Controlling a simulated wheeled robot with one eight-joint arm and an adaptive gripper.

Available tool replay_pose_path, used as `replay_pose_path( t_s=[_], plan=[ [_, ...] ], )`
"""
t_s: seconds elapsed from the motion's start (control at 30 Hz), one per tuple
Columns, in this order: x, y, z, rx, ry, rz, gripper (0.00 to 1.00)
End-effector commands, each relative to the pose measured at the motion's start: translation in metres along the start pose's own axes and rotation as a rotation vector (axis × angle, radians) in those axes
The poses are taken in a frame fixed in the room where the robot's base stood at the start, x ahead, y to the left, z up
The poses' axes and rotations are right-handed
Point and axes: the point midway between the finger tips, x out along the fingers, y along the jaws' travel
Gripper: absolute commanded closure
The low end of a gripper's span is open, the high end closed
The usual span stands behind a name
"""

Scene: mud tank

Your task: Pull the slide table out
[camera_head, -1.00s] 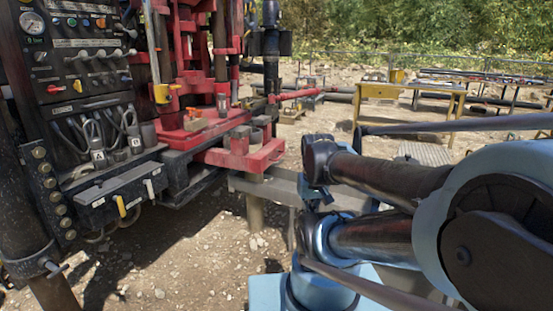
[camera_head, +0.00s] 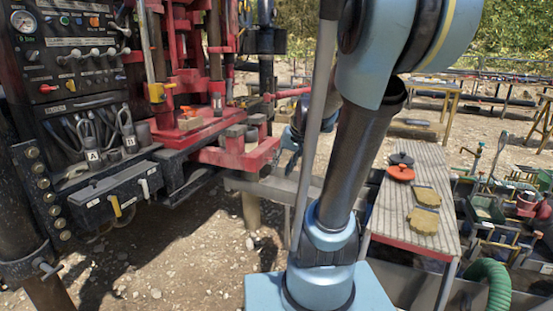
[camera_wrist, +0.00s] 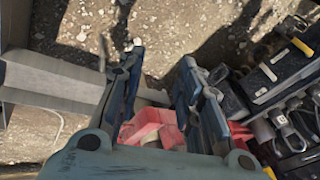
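A red platform (camera_head: 225,122) with a red bracket at its front juts from the foot of the drill rig in the head view. It may be the slide table, but I cannot tell for sure. My gripper (camera_wrist: 160,58) is open and empty in the wrist view, with bare ground beyond its fingertips. A red part (camera_wrist: 155,125) shows between and behind the fingers, and I cannot tell whether they touch it. In the head view the gripper is mostly hidden behind my arm, with a dark blue part showing just right of the red bracket.
The black control panel (camera_head: 75,60) with levers and hoses stands at left; part of it shows at right in the wrist view. A grey beam (camera_head: 265,188) lies below the red bracket. A bench (camera_head: 395,220) with gloves stands at right. Stony ground in front is clear.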

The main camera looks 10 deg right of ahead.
Motion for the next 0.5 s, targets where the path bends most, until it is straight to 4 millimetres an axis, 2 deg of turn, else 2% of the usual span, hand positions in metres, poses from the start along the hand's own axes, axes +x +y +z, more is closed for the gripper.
replay_pose_path(
  t_s=[0.03,0.5],
  plan=[
    [0.002,-0.003,-0.016,0.014,0.008,-0.019,0.67],
    [0.031,-0.016,-0.148,0.137,0.088,-0.204,0.67]
  ],
)
